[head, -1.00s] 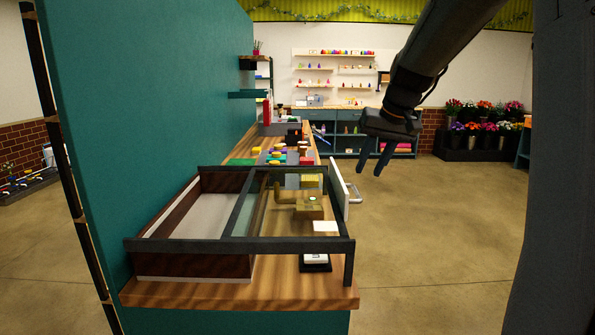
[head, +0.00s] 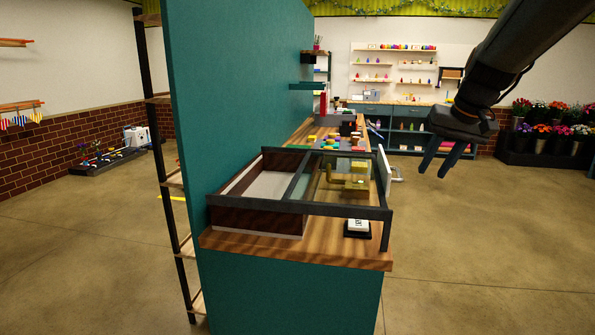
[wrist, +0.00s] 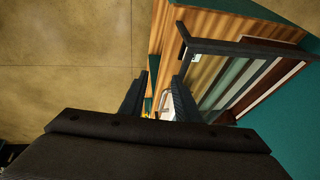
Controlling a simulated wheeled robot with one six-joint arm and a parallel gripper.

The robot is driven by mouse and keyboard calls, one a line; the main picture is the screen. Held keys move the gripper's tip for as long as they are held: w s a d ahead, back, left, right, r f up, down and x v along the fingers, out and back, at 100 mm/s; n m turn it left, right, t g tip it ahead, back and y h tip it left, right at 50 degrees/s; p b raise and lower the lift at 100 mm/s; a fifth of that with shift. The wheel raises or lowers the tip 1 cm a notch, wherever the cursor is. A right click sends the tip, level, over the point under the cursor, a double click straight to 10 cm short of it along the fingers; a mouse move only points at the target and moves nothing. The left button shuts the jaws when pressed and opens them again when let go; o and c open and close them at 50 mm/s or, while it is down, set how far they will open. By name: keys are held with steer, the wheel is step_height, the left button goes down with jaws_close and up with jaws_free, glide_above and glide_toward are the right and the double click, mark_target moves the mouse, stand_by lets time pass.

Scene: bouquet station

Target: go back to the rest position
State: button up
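My gripper (head: 433,173) hangs in the air right of the bench in the head view, over open floor as seen there. Its two dark fingers point down and stand apart, with nothing held between them. In the wrist view my gripper (wrist: 159,76) also shows two separated fingers, and the bench lies beyond and below them.
A wooden bench (head: 290,252) along a teal wall (head: 235,110) carries a dark-framed case (head: 255,222) with a glass part. A white panel with a handle (head: 384,170) stands out from the case's right side. Flower buckets (head: 545,145) stand at the back right.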

steer(key=s+a+f+g, duration=0.1)
steer(key=s+a+f, duration=0.3)
steer(key=s+f, duration=0.3)
steer(key=s+a+f+n+g, duration=0.1)
steer(key=s+a+f, duration=0.4)
steer(key=s+f, duration=0.3)
steer(key=s+a+f+n+g+h, duration=0.1)
steer(key=s+a+f, duration=0.4)
steer(key=s+f, duration=0.3)
steer(key=s, duration=0.3)
steer(key=shift+g, duration=0.4)
